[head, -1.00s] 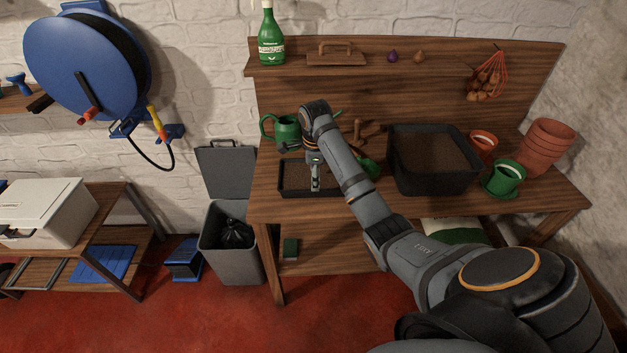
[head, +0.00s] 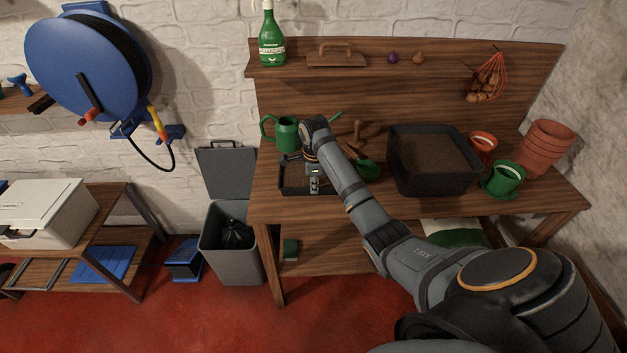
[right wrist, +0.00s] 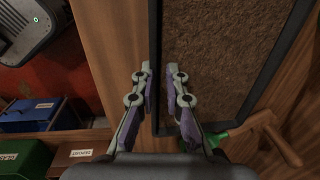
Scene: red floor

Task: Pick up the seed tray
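The seed tray, a shallow black tray of dark soil (head: 291,192), sits on the wooden bench at its left front. Its dark rim (right wrist: 156,30) runs up the middle of the right wrist view. My right gripper (head: 314,188) points down over the tray's front side, and my arm hides part of the tray. In the right wrist view the fingers of my right gripper (right wrist: 158,70) are parted by a narrow gap. The rim line passes between them, with soil on the right side. I cannot tell how deep the fingertips reach. My left gripper is not in view.
A green watering can (head: 286,134) stands behind the tray. A green scoop (head: 368,170) lies to its right. A large black soil tub (head: 437,178) and pots (head: 504,178) stand further right. A grey bin (head: 228,262) is on the floor left of the bench.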

